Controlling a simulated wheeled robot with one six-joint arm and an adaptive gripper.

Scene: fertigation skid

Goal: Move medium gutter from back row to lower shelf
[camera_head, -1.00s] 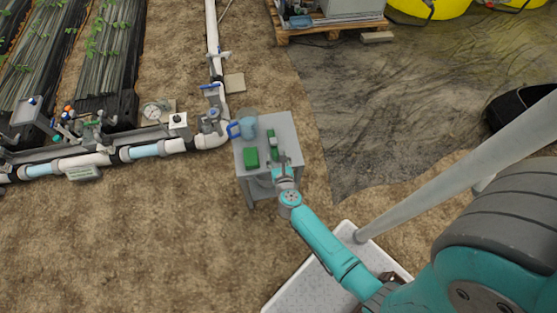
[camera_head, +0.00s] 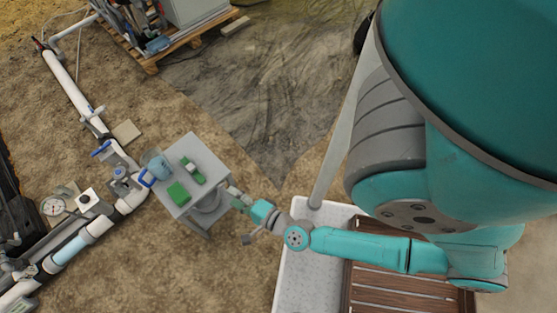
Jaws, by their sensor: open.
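A small grey stand (camera_head: 205,150) with a top and a lower level is left of my arm. On its top are a green block (camera_head: 178,193), a green piece with a pale part (camera_head: 192,171), and a clear bluish jug with a blue handle (camera_head: 156,167). A grey round object (camera_head: 208,202) shows on the lower level, partly hidden under the top. My gripper (camera_head: 236,198) is open, just off the stand's right corner. It is small in the view, and I cannot tell whether it touches anything. I cannot make out which thing is the medium gutter.
White pipes with valves and a gauge (camera_head: 53,206) run along the left. A pallet with equipment (camera_head: 160,50) stands at the back. A white tray (camera_head: 310,262) and a slatted brown surface (camera_head: 375,290) are close to my arm. Bare ground lies in front of the stand.

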